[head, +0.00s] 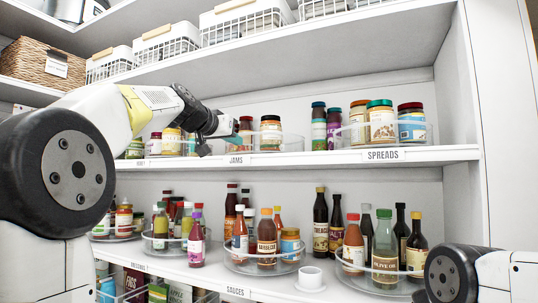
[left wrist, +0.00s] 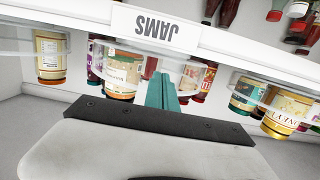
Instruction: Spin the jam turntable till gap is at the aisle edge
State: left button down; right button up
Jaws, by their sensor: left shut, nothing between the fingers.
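The jam turntable (head: 292,144) is a clear, low-walled tray on the middle shelf, above the JAMS label (head: 236,160). A jam jar (head: 271,136) stands in it, with another jar partly hidden beside my gripper. My left gripper (head: 222,146) is at the turntable's left front, its fingers at about rim height. In the left wrist view, which is upside down, its teal fingers (left wrist: 161,92) are together and empty, close to the clear rim between jars. I cannot tell whether they touch the rim. The turntable's left side is hidden behind my gripper. My right gripper is out of view.
The spreads turntable (head: 428,133) with several jars stands to the right on the same shelf. Bottles and sauces crowd the shelf below, with a small white pot (head: 311,279) at its front. White wire baskets (head: 245,24) line the shelf above.

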aim_at(260, 141)
pick_arm(q)
jog(key=shift+s+d, duration=0.15)
jog(key=shift+d, duration=0.1)
jog(key=shift+s+d, duration=0.2)
jog(key=shift+d, duration=0.5)
jog(key=shift+s+d, duration=0.15)
jog(key=shift+d, duration=0.5)
jog(key=shift+s+d, duration=0.15)
jog(key=shift+d, duration=0.55)
jog(key=shift+s+d, duration=0.15)
jog(key=shift+d, duration=0.55)
jog(key=shift+s, duration=1.75)
